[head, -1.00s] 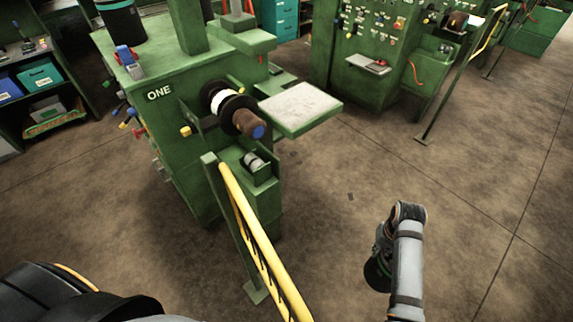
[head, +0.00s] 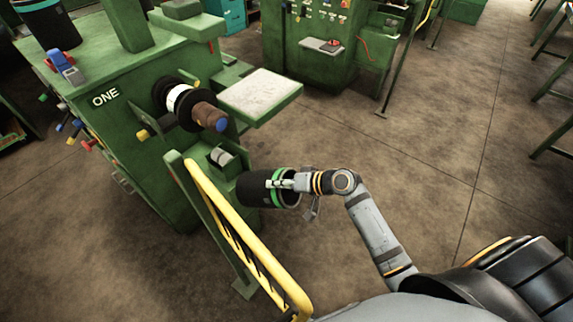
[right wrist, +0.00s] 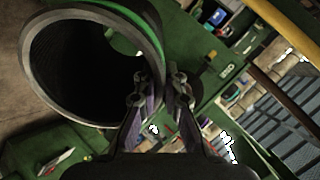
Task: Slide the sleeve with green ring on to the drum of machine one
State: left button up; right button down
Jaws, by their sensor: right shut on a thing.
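The black sleeve with the green ring (head: 257,189) is held in the head view below and right of the drum, its length lying roughly level. My right gripper (head: 286,184) is shut on its wall at the near, ringed end. In the right wrist view the sleeve's open end (right wrist: 85,70) faces the camera and the right gripper (right wrist: 160,95) pinches its rim. The sleeve is apart from the drum. My left gripper is not in view.
A yellow rail (head: 235,235) runs in front of the machine, close to the sleeve. A green shelf with a pale top (head: 262,96) juts out beside the drum. Another black sleeve with a teal ring (head: 45,25) stands on the machine.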

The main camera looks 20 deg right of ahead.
notch_tip(320, 180, up, 9)
jog(key=d+m+t, duration=0.3)
jog(key=t, duration=0.4)
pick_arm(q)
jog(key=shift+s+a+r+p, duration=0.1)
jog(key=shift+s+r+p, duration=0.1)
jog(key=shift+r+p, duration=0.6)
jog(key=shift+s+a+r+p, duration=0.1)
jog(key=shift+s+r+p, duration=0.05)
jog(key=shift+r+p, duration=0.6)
pick_arm(e)
jog(key=x, duration=1)
jog(key=shift+w+a+r, duration=0.2)
jog(key=shift+r, duration=0.15)
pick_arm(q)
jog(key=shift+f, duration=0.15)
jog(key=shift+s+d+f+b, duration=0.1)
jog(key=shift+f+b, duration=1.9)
pick_arm(e)
jog(key=x, duration=0.6)
jog(key=shift+w+r+m+t+y, duration=0.25)
jog(key=shift+w+m+t+y, duration=0.05)
jog(key=shift+w+m, duration=0.1)
